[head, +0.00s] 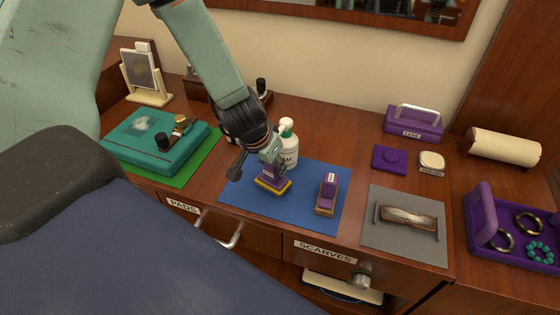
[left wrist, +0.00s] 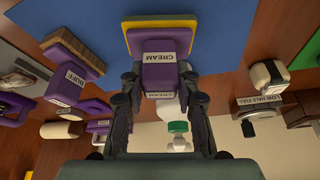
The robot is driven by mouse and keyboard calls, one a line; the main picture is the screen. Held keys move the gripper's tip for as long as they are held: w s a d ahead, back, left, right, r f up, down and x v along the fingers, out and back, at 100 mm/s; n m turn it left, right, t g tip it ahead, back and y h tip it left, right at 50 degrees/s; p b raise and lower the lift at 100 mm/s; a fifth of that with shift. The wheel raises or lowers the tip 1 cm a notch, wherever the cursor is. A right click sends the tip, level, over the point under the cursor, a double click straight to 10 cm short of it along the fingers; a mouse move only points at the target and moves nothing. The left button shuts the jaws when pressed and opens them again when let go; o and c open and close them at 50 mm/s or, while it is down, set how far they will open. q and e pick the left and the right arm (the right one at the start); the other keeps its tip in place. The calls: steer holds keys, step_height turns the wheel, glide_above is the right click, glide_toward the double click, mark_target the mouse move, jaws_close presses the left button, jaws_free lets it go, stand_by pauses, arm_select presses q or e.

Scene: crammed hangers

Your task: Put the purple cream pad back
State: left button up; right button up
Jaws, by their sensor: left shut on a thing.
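The purple cream pad (head: 273,184), with a yellow base edge and a CREAM label, is at the left part of the blue mat (head: 310,212). My left gripper (head: 268,165) is shut on its purple handle from above. In the left wrist view the pad (left wrist: 165,40) shows between the two fingers (left wrist: 160,85), its yellow edge at the top. I cannot tell whether the pad touches the mat. The drawer labelled PADS (head: 184,209) is below the counter edge and looks shut. My right gripper is not in view.
A purple buff brush (head: 327,192) stands right of the pad on the mat. A white bottle (head: 289,148) stands close behind my gripper. A teal case (head: 150,140) is on a green mat at left; a grey mat with a brown item (head: 408,216) is at right.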

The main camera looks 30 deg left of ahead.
arm_select(q)
steer(key=shift+w+f, duration=0.25)
steer(key=shift+w, duration=1)
steer(key=shift+w+d+f+b, duration=0.15)
steer(key=shift+d+b, duration=0.1)
steer(key=shift+b, duration=0.05)
steer(key=shift+d, duration=0.15)
steer(key=shift+w+a+f, duration=0.1)
steer(key=shift+a+f, duration=0.2)
steer(key=shift+a, duration=0.05)
steer(key=o, duration=0.7)
steer(key=shift+o, duration=1.3)
steer(key=shift+d+r, duration=0.15)
steer(key=shift+d, duration=0.15)
steer(key=shift+o, duration=0.7)
steer(key=shift+a, duration=0.2)
